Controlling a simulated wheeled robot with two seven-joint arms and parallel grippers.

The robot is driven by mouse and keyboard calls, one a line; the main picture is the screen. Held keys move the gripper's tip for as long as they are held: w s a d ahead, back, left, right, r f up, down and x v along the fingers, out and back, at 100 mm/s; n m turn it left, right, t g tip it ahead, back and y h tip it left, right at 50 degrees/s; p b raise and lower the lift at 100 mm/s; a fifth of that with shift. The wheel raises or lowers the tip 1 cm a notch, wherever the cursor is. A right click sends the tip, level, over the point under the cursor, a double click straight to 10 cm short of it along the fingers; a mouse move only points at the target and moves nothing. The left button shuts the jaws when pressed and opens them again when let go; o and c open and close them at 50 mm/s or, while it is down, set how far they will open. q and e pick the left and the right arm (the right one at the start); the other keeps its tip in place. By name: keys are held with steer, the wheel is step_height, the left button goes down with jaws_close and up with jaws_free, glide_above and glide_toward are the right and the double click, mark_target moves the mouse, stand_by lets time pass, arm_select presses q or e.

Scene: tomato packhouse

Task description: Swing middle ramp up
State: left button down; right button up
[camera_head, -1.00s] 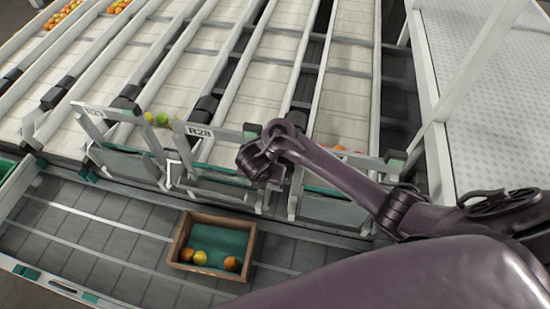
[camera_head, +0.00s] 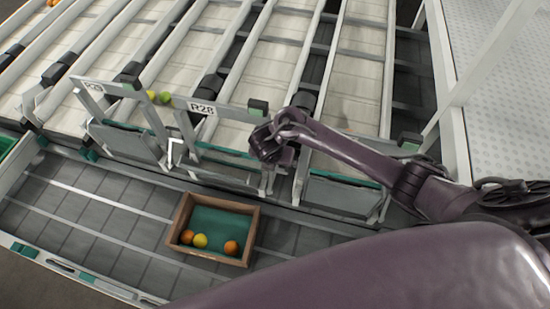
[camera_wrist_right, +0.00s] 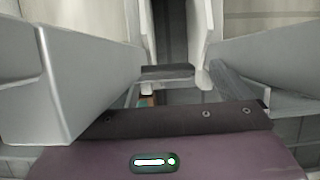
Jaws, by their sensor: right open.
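Three ramps stand in a row at the lane ends in the head view. The left ramp (camera_head: 125,143) has the label R29 on its frame. The middle ramp (camera_head: 228,166) has the label R28, with a dark grey panel under a green edge. The right ramp (camera_head: 340,194) is partly behind my right arm. My right gripper (camera_head: 266,172) is open at the right end of the middle ramp's frame; whether it touches is unclear. In the right wrist view, grey slabs flank the view above my purple gripper body. My left gripper is not in view.
A wooden crate (camera_head: 183,222) with a green lining and a few orange and yellow tomatoes stands on the grey roller belt (camera_head: 80,215) below the ramps. Two green-yellow tomatoes (camera_head: 158,97) lie behind the left ramp. A white post and perforated panel (camera_head: 505,130) rise at the right.

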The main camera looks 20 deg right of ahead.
steer(key=shift+c, duration=0.5)
steer(key=c, duration=1.3)
steer(key=w, duration=0.1)
steer(key=w+d+b, duration=0.1)
steer(key=w+d+f, duration=0.1)
steer(key=shift+w+d+b, duration=0.25)
steer(key=shift+b, duration=0.05)
steer(key=o, duration=1.1)
steer(key=shift+c, duration=0.2)
steer(key=o, duration=0.3)
steer(key=shift+s, duration=0.15)
steer(key=shift+o, duration=0.2)
steer(key=shift+a, duration=0.1)
